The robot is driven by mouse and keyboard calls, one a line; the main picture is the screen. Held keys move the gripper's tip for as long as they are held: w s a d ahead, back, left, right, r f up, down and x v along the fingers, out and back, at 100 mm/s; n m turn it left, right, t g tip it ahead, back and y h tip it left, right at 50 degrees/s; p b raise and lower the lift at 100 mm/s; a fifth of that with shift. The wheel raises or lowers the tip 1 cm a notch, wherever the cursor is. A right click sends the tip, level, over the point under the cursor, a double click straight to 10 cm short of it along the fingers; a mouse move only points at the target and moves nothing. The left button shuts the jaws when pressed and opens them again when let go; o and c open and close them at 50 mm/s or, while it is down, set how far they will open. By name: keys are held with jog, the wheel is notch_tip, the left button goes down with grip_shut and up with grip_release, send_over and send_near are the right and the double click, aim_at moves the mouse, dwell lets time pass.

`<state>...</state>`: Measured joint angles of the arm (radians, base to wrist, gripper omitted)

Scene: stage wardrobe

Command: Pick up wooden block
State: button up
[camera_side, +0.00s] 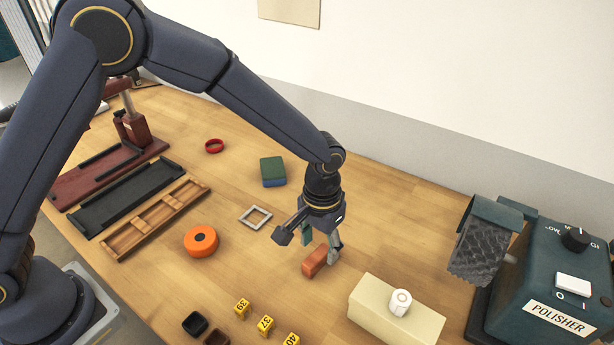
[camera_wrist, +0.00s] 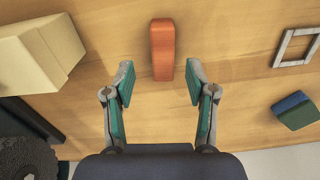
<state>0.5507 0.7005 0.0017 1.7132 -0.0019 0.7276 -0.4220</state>
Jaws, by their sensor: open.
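The wooden block (camera_side: 315,261) is a small reddish-brown bar lying on the table, below my gripper in the side view. In the wrist view the block (camera_wrist: 162,48) lies lengthwise between the lines of the two fingers, mostly ahead of the fingertips. My gripper (camera_wrist: 159,82) is open and empty, with a teal-padded finger on each side. In the side view my gripper (camera_side: 320,243) points down close to the block, with one finger partly in front of or beside it. I cannot tell its exact height above the table.
A cream box (camera_side: 385,318) with a white roll (camera_side: 400,302) stands right of the block. Yellow number markers (camera_side: 266,325) are in front. The polisher (camera_side: 555,285) stands far right.

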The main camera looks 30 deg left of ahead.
aim_at(317, 255)
jog(key=f, duration=0.4)
jog(key=shift+s+a, duration=0.1)
jog(key=shift+a, duration=0.1)
grip_shut()
dwell(0.3)
